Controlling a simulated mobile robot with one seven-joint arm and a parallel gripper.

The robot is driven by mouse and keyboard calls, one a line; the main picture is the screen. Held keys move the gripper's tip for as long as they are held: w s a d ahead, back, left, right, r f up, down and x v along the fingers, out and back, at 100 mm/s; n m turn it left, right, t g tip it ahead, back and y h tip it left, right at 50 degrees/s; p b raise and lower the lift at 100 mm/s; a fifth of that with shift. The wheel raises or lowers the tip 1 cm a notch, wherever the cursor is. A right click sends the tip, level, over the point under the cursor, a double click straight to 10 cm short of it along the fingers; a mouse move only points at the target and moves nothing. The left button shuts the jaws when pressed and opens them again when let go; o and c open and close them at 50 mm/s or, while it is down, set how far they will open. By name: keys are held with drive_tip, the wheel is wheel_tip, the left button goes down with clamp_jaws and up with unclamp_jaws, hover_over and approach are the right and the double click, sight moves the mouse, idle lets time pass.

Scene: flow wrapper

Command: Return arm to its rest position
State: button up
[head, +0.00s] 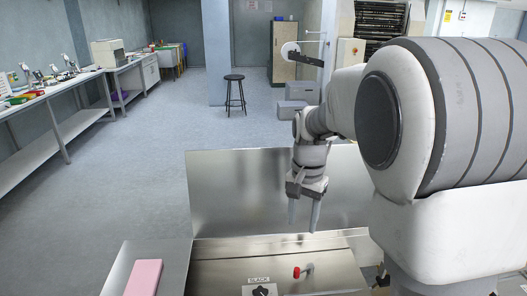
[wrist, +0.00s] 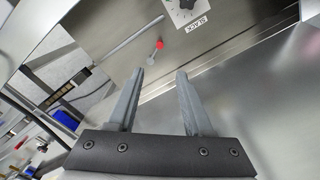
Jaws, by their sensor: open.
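My gripper (head: 303,215) hangs from my arm in front of an upright metal panel, above the flow wrapper's top plate (head: 220,272). In the wrist view my gripper (wrist: 159,75) is open, with nothing between its two fingers. A small lever with a red knob (head: 297,272) stands on the plate below the gripper; the red knob also shows in the wrist view (wrist: 160,44), beyond the fingertips. A black dial (head: 261,291) sits under a label reading SLACK. The fingers are apart from the lever and the dial.
The upright metal panel (head: 235,190) stands close behind my gripper. A pink block (head: 143,278) lies on a metal surface at the lower left. A black stool (head: 235,93) stands on open floor farther back. Benches with several items (head: 40,98) line the left wall.

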drive_tip(key=s+r+n+t+p, duration=0.1)
drive_tip(key=s+r+n+t, duration=0.1)
drive_tip(key=s+r, duration=0.4)
drive_tip(key=s+r+n+t+p, duration=0.2)
drive_tip(key=s+r+n, duration=0.3)
drive_tip(key=s, duration=0.9)
drive_tip(key=shift+s+r+n+t, duration=0.3)
drive_tip(key=shift+r+t, duration=0.2)
drive_tip(key=shift+t, duration=0.2)
